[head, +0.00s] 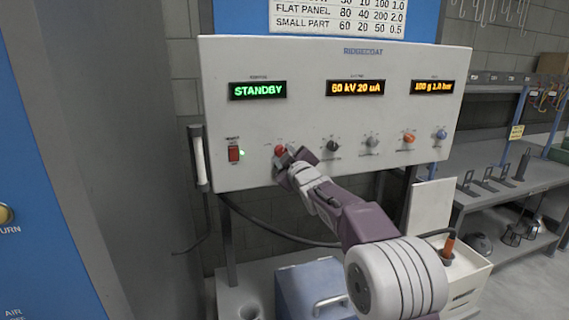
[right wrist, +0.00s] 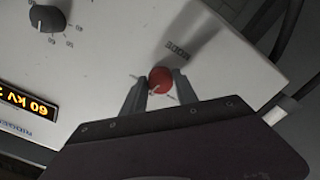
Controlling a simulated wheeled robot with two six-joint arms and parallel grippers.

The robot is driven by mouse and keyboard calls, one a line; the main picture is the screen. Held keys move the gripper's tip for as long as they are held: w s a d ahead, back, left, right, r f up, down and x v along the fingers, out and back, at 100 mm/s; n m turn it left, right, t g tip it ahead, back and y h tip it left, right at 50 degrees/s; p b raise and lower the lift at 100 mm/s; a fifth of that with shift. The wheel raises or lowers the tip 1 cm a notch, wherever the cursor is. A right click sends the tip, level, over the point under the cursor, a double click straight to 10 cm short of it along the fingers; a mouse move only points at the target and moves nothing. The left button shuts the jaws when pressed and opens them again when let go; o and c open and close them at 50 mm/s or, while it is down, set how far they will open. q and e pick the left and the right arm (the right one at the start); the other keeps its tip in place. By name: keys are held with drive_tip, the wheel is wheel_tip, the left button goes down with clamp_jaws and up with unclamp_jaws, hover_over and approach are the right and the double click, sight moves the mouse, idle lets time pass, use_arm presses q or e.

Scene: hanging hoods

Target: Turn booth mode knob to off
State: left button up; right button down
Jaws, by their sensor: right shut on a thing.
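The booth control panel (head: 300,110) is a pale box with a green STANDBY display (head: 258,90). A red knob (head: 280,150) is at the lower left of its face; I take it as the mode knob, as its label is too small to read in the head view. My right gripper (head: 286,158) reaches it from below right. In the right wrist view the two fingers (right wrist: 154,86) are closed on the sides of the red knob (right wrist: 160,79). The exact setting of the knob's pointer cannot be told. My left gripper is not in view.
A black knob (head: 332,146), a grey knob (head: 372,142), an orange knob (head: 409,138) and a blue knob (head: 441,134) stand in a row to the right. A red rocker switch (head: 234,154) is to the left. A shelf rack (head: 510,180) stands at right.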

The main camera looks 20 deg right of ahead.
drive_tip(key=shift+n+b, duration=0.6)
drive_tip(key=shift+n, duration=1)
drive_tip(key=c, duration=0.9)
unclamp_jaws()
drive_tip(key=shift+c, duration=0.2)
drive_tip(key=shift+s, duration=0.15)
drive_tip(key=s+b, duration=0.2)
drive_tip(key=s, duration=0.6)
drive_tip(key=shift+s, duration=0.4)
